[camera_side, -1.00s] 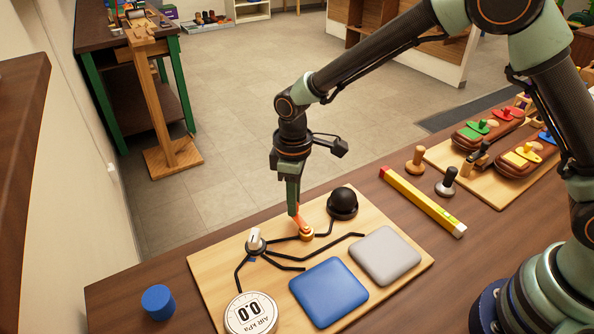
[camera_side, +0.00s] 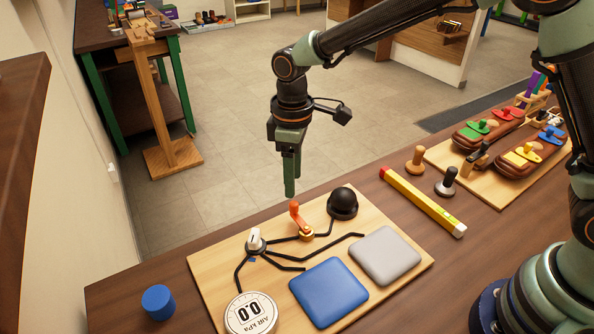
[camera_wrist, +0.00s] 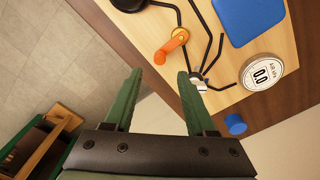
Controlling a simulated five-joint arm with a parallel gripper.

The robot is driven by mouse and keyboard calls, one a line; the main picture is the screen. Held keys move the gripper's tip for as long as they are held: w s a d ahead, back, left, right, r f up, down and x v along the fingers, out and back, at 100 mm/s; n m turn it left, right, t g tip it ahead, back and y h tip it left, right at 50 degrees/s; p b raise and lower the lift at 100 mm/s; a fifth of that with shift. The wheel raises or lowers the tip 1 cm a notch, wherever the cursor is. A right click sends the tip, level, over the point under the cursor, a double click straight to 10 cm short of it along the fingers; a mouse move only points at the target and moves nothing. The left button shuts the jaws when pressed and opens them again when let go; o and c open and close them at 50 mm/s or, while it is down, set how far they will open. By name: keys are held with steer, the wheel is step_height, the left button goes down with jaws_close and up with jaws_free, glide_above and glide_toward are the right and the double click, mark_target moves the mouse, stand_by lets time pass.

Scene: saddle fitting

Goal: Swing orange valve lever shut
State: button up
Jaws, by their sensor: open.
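The orange valve lever (camera_side: 299,217) stands on its brass valve on the wooden board, joined to black tubing. In the side view it points up and slightly left, toward the board's far edge. In the wrist view the lever (camera_wrist: 169,48) lies beyond my fingertips, toward the top of the picture, clear of both fingers. My gripper (camera_side: 290,190) hangs above and just behind the lever, apart from it. In the wrist view my gripper (camera_wrist: 159,75) has its two green fingers spread wide with nothing between them.
The board (camera_side: 210,268) also carries a white-handled valve (camera_side: 255,241), a black bulb (camera_side: 342,203), a blue pad (camera_side: 328,291), a grey pad (camera_side: 385,255) and a gauge (camera_side: 250,314) reading 0.0. A yellow level (camera_side: 422,201) lies right of it. A blue cylinder (camera_side: 158,302) stands left.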

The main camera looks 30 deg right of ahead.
mark_target(295, 203)
step_height(295, 203, up, 6)
steer(key=shift+f, duration=0.1)
stand_by(0.4)
steer(key=s+d+r+m+t, duration=0.3)
steer(key=s+d+r+m, duration=0.15)
steer(key=d+r, duration=0.5)
steer(key=s+d+f+m+t, duration=0.2)
steer(key=s+d+m, duration=0.2)
steer(key=s+d, duration=0.5)
steer(key=shift+d+m+t, duration=0.3)
steer(key=shift+m, duration=0.05)
